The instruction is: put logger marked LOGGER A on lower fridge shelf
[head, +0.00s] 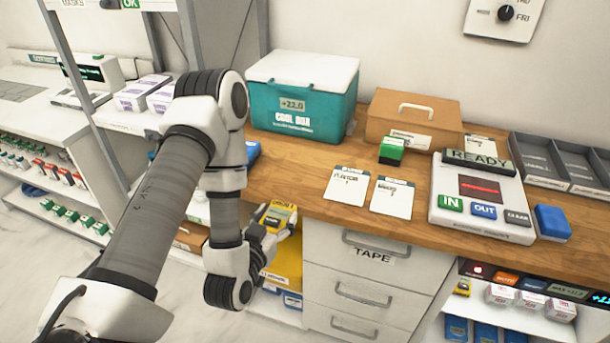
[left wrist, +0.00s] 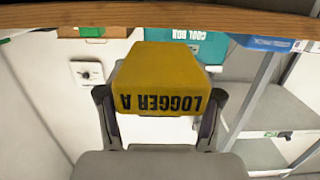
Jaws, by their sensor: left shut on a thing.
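The yellow logger marked LOGGER A (left wrist: 162,70) is held between the fingers of my left gripper (left wrist: 160,118) in the left wrist view, its lettering upside down there. In the head view the logger (head: 279,215) shows at the end of my left gripper (head: 268,238), in front of the wooden counter's front edge, left of the TAPE drawers. A low lit compartment at the lower right, perhaps the fridge (head: 562,291), holds pink-and-white boxes (head: 530,301), blue packs (head: 486,332) and a small yellow item (head: 463,287). Its lower part is cut off by the frame. My right gripper is out of view.
The wooden counter (head: 300,186) carries a teal cool box (head: 300,105), a brown case (head: 412,115), a READY panel (head: 480,200) and cards. A drawer unit (head: 365,275) stands below. A yellow bin (head: 286,262) is under the counter beside my gripper. Shelving (head: 120,125) stands left.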

